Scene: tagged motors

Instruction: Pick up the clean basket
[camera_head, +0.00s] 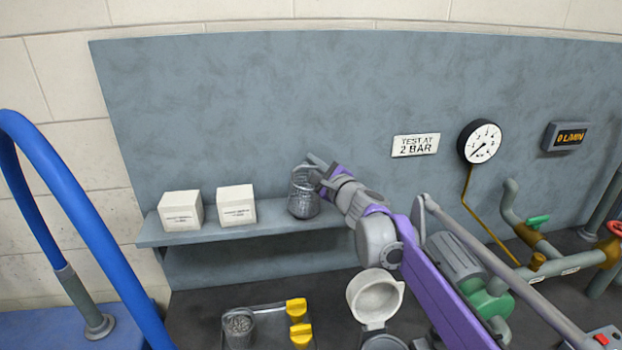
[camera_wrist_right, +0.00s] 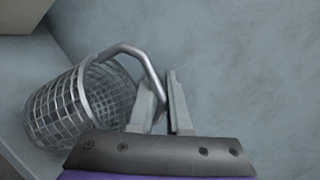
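The clean basket (camera_head: 303,197) is an empty wire-mesh cup with a bent metal handle. It is at the right part of the wall shelf (camera_head: 250,231), right of two white boxes. In the right wrist view the basket (camera_wrist_right: 75,108) lies left of the fingers, its handle arching across to them. My right gripper (camera_head: 317,168) is at the handle at the basket's top. In the wrist view its fingers (camera_wrist_right: 163,100) are close together with the handle between them. Whether the basket touches the shelf is hard to tell. My left gripper is not in view.
Two white boxes (camera_head: 181,211) (camera_head: 237,206) stand on the shelf. Below, a tray (camera_head: 270,309) holds another mesh basket (camera_head: 238,327) with grey contents and yellow pieces (camera_head: 297,311). An open pale housing (camera_head: 376,297) is beneath my right arm. Pipes and a gauge (camera_head: 481,142) are at right.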

